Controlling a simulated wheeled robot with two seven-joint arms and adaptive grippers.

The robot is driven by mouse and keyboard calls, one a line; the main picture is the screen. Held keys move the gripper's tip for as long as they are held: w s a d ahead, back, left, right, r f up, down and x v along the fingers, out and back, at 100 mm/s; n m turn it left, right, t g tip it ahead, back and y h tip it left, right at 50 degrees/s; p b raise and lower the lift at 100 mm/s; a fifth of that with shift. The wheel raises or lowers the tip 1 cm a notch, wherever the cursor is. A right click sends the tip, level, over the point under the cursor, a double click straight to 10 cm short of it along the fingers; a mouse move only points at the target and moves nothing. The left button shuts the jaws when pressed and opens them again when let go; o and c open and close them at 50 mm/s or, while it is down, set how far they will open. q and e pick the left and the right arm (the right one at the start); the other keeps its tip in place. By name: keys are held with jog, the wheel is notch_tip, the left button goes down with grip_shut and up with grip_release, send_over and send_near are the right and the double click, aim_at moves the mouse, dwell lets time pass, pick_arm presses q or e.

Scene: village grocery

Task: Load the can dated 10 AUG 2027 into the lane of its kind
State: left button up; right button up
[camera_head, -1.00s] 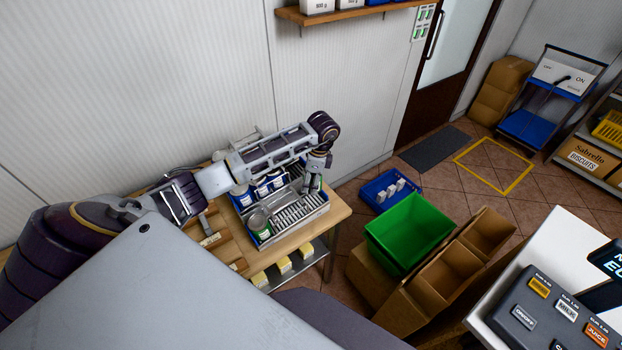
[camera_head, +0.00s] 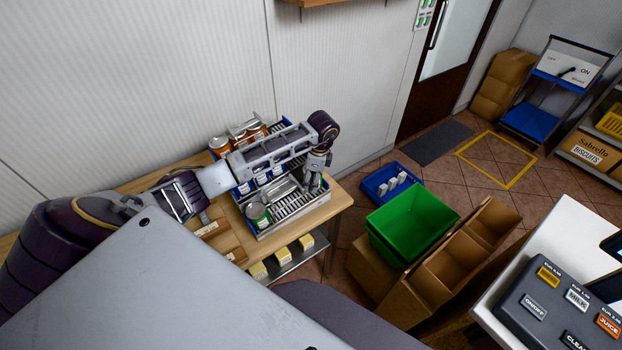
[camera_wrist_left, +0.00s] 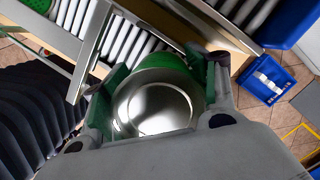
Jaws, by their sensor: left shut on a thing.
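My left gripper (camera_head: 314,178) hangs at the right end of the lane rack (camera_head: 293,222). In the left wrist view the gripper (camera_wrist_left: 155,95) is shut on a can (camera_wrist_left: 153,108) with a bare metal end and a green label. Its date is not readable. A green-labelled can (camera_head: 258,215) stands in the front lane, at its left end. Blue-and-white cans (camera_head: 262,179) stand in the middle lane, partly behind my arm. Orange cans (camera_head: 219,146) stand in the back lane. My right gripper is not in view.
The rack stands on a wooden table (camera_head: 338,203) with yellow-and-white packs (camera_head: 283,255) on a shelf below. A blue tray (camera_head: 391,184), a green crate (camera_head: 412,226) and cardboard boxes (camera_head: 450,270) are to the right. The front lane's rollers are bare right of its can.

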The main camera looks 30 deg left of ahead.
pick_arm(q)
jog(key=shift+o, duration=0.2)
jog(key=shift+s+d+f+b, duration=0.1)
jog(key=shift+s+f+b, duration=0.2)
jog(key=shift+f, duration=0.3)
jog(key=shift+s+d+f+b, duration=0.1)
jog(key=shift+s+f+b, duration=0.15)
jog(key=shift+f, duration=0.3)
jog(key=shift+c, duration=0.3)
jog(key=shift+f, duration=0.1)
jog(key=shift+c, duration=0.3)
jog(key=o, duration=1.5)
jog(key=shift+w+f, duration=0.35)
jog(key=shift+w, duration=0.15)
jog(key=shift+s+r, duration=0.15)
jog(key=shift+r, duration=0.15)
jog(key=r, duration=0.4)
jog(key=w+r, duration=0.1)
jog(key=r, duration=0.3)
jog(key=d+r, duration=0.1)
jog(key=r, duration=0.3)
jog(key=shift+w, duration=0.15)
